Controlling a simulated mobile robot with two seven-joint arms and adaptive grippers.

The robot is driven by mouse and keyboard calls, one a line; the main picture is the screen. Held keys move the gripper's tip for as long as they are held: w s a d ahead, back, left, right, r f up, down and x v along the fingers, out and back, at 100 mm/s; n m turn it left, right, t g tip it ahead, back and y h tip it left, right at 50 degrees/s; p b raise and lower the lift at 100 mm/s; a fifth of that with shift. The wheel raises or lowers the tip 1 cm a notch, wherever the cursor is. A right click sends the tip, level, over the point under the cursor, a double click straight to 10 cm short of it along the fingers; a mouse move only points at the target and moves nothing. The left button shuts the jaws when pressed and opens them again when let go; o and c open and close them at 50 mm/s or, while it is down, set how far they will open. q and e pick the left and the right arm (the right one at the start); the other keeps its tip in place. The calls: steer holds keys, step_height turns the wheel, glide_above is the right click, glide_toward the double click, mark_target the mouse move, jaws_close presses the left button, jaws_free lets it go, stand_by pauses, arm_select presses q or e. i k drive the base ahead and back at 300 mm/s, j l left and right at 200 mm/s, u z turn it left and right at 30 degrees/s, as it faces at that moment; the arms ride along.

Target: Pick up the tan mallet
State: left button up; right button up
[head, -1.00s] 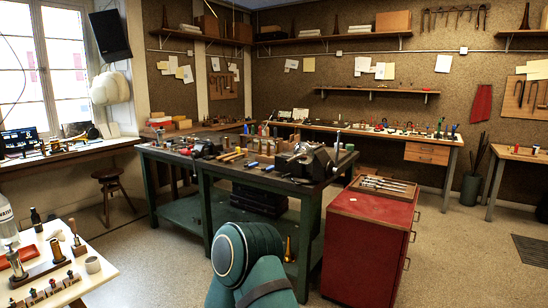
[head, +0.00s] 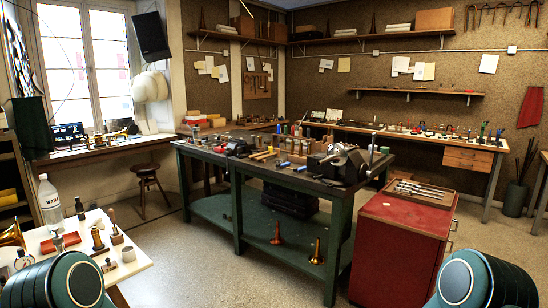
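I cannot pick out the tan mallet with certainty. Small tan, stick-like pieces (head: 262,156) lie on the dark top of the green central workbench (head: 236,172), left of its middle, but they are too small to identify. A wooden-handled tool (head: 114,224) stands upright on the white table (head: 140,262) at lower left; its kind is also unclear. Rounded teal parts of my arms show at the bottom left and bottom right corners. Neither gripper is in view.
A red cabinet (head: 404,232) with a tray of tools (head: 420,191) stands right of the workbench. A vise (head: 345,162) sits at the bench's right end. A stool (head: 148,182) stands near the window. Open floor lies between the white table and the workbench.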

mark_target(276, 153)
steer(key=i+u, duration=0.3)
steer(key=i, duration=3.45)
steer(key=j+u, duration=0.05)
steer(key=j, duration=0.05)
